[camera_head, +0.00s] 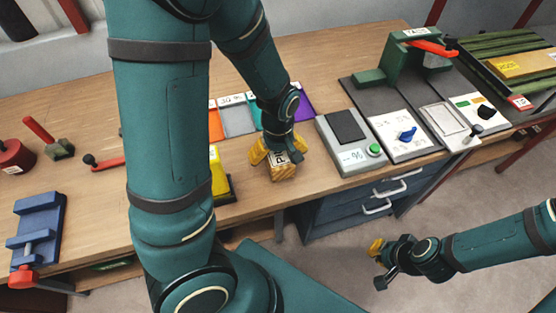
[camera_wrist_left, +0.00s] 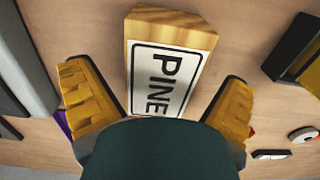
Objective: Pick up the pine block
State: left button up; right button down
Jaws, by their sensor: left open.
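The pine block (camera_head: 284,170) is a light wooden block with a white label on top, on the workbench near its front edge. In the left wrist view the block (camera_wrist_left: 200,37) shows its label reading "PINE". My left gripper (camera_head: 272,150) is over the block; in the wrist view its yellow fingers (camera_wrist_left: 158,95) stand apart on either side of the block, with gaps visible. The near end of the block is hidden behind the gripper body. My right gripper (camera_head: 378,264) is off the bench, low over the floor at the right; its finger opening is too small to tell.
A grey device with a green button (camera_head: 355,158) stands just right of the block. A yellow and black item (camera_head: 220,178) is close on the left. Colored patches (camera_head: 238,117) lie behind. A blue vise (camera_head: 38,230) is at far left. Blue drawers (camera_head: 365,200) are under the bench.

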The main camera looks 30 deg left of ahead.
pick_arm(q)
jog(key=shift+f, duration=0.75)
jog(key=shift+r, duration=0.1)
jog(key=c, duration=1.4)
